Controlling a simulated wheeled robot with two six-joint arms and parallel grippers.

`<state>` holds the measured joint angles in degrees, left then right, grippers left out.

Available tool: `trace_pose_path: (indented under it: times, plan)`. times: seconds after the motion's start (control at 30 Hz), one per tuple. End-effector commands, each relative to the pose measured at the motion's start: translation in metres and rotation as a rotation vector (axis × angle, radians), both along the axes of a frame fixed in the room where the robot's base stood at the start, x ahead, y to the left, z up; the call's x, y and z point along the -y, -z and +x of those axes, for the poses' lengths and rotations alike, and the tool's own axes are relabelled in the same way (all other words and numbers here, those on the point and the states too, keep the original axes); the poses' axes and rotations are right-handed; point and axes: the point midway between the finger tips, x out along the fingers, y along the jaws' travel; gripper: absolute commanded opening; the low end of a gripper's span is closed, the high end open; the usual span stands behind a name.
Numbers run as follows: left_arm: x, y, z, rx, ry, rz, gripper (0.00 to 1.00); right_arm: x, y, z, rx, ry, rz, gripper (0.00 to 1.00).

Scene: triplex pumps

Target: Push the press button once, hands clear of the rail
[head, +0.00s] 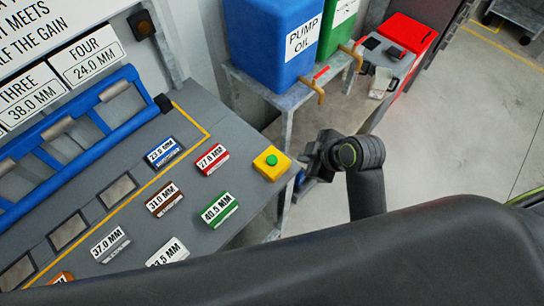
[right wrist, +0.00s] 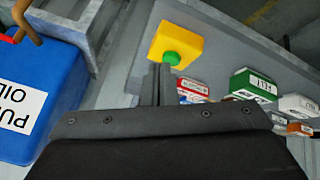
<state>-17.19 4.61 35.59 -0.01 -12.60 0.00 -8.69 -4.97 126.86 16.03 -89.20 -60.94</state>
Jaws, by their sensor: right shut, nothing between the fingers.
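The press button is a green cap (head: 272,160) on a yellow box (head: 265,169) at the bench's right edge. In the right wrist view the green cap (right wrist: 172,58) and yellow box (right wrist: 178,40) are just past my fingertips. My right gripper (head: 301,181) is shut and empty, just right of the box, beyond the bench edge in the head view. In the right wrist view its fingers (right wrist: 161,68) end beside the cap; I cannot tell whether they touch it. A blue rail frame (head: 86,103) runs along the bench's back left, far from this gripper. My left gripper is not in view.
Several labelled blocks lie on the bench, including a red one (head: 211,160) and a green one (head: 219,210) near the button. A blue pump oil tank (head: 262,40) stands on a stand behind. A yellow line (head: 150,178) runs along the bench. Open floor lies right.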

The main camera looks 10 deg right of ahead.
Motion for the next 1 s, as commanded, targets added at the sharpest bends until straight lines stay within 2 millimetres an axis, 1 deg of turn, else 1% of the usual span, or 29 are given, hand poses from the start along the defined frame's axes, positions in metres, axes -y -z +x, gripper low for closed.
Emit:
trace_pose_path:
  times: [0.03,0.2,0.3,0.4,0.6,1.0]
  plan:
    - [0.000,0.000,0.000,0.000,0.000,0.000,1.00,-0.010,-0.008,0.009,0.036,-0.063,-0.001,0.00]
    - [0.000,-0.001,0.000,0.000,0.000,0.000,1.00,-0.038,-0.029,0.032,0.148,-0.258,-0.019,0.00]
    - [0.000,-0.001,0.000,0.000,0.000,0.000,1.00,-0.051,-0.038,0.040,0.201,-0.341,-0.029,0.00]
    - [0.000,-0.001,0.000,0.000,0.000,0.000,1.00,-0.059,-0.045,0.046,0.238,-0.397,-0.037,0.00]
    - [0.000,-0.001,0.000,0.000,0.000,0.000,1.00,-0.065,-0.049,0.050,0.266,-0.439,-0.043,0.00]
    - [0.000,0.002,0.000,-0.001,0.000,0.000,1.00,-0.064,-0.046,0.050,0.266,-0.437,-0.044,0.00]
